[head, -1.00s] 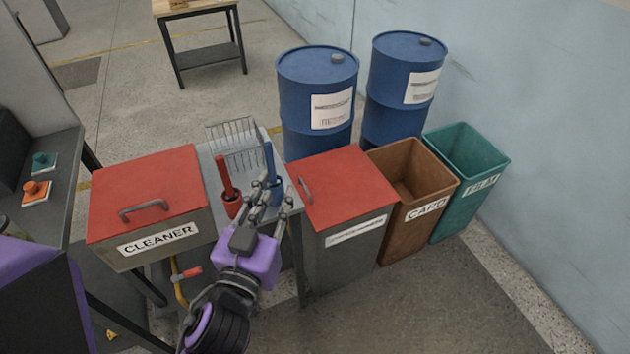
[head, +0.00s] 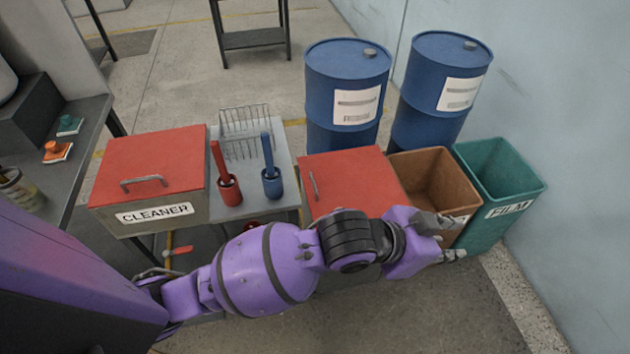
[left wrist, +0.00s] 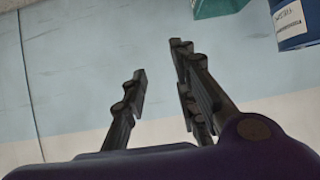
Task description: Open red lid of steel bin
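A grey steel bin with a flat red lid (head: 350,180) stands in the middle of the head view. The lid is down, with a grey handle (head: 315,185) near its left edge. My left arm crosses in front of this bin and hides most of its front. My left gripper (head: 452,238) is past the bin's right side, in front of the brown bin, touching no lid or handle. In the left wrist view its fingers (left wrist: 165,95) are spread and empty, against the pale wall. My right gripper is not in view.
A second red-lidded bin, marked CLEANER (head: 155,212), is at left. A small table (head: 255,200) with red and blue brush holders stands between. A brown bin (head: 462,225) and green FILM bin (head: 510,208) are at right. Blue drums (head: 345,95) stand behind.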

